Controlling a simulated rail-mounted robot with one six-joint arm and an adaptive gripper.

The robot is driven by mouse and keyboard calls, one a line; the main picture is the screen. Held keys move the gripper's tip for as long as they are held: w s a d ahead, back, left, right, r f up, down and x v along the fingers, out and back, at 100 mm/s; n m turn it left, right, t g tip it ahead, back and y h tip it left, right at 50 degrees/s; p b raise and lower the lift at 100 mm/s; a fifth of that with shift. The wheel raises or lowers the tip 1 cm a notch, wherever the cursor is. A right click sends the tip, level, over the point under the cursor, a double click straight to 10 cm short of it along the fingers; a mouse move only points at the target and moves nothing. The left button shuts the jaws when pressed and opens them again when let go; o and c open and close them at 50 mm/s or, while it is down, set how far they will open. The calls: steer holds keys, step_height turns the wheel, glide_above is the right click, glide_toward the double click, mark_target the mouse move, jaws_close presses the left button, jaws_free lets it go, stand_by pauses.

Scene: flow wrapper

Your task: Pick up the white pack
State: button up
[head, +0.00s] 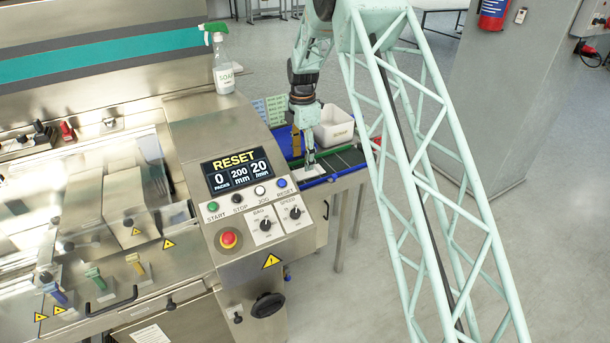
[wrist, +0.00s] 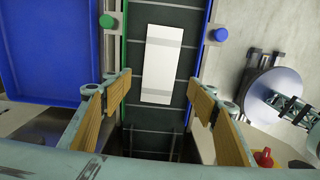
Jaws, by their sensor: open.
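The white pack (wrist: 162,64) is a flat white rectangle lying on a dark conveyor belt (wrist: 173,118) in the wrist view, with two greyish bands near its ends. My gripper (wrist: 160,92) is open and empty, its tan-padded fingers spread wide to either side of the belt. The near part of the pack shows between the fingers and the rest beyond the fingertips. In the head view, my gripper (head: 309,163) points down over the belt, and the white pack (head: 313,173) shows partly behind it. The height gap between fingers and pack is hard to judge.
A blue tray (wrist: 45,45) lies left of the belt. A green knob (wrist: 106,20) and a blue knob (wrist: 221,34) stand on the belt's side rails. A round disc (wrist: 272,92) is at the right. In the head view, a white bin (head: 334,127) stands behind the belt.

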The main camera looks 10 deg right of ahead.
mark_target(303, 173)
steer(key=shift+f, duration=0.3)
steer(key=shift+f, duration=0.1)
steer(key=shift+w+f, duration=0.1)
steer(key=shift+f, duration=2.4)
steer(key=c, duration=0.7)
